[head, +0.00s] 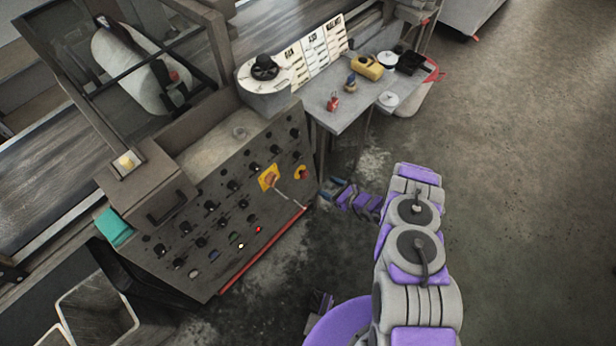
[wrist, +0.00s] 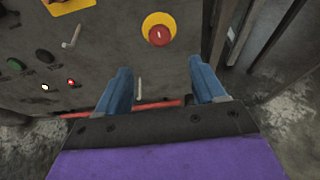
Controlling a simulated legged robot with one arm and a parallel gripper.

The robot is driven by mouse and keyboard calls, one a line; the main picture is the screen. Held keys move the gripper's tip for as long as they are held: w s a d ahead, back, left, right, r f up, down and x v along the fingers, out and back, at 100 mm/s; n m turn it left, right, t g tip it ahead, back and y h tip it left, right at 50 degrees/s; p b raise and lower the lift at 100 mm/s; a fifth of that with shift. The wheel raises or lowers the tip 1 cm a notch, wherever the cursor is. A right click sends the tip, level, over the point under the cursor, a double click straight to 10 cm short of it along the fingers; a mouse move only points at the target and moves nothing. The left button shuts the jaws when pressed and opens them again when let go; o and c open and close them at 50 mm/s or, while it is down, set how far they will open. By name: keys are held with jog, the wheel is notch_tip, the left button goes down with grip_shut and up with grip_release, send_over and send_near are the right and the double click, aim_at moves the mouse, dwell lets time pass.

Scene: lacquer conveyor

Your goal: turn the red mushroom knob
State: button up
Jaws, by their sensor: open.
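The red mushroom knob (wrist: 159,35) sits on a round yellow plate on the grey control panel, at the top middle of the wrist view. In the head view the knob (head: 300,173) is at the panel's right end. My gripper (wrist: 168,82) shows two blue fingers, spread apart with nothing between them. In the wrist view the knob lies beyond the fingertips and between their lines, not touched. In the head view my gripper (head: 328,188) is near the lower right of the panel, partly hidden by my purple and grey arm.
The control panel (head: 222,258) carries several black knobs, lit buttons and a yellow plate (head: 268,177) with a lever. A red strip (head: 262,250) runs along its lower edge. A grey side table (head: 352,113) with small items stands beyond it. The floor at right is clear.

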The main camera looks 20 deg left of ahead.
aim_at(306, 176)
jog(key=b+x, duration=0.2)
jog(key=x, duration=1.1)
jog(key=shift+b, duration=0.4)
jog(key=shift+r, duration=0.1)
jog(key=shift+d, duration=0.15)
jog(key=shift+c, duration=0.4)
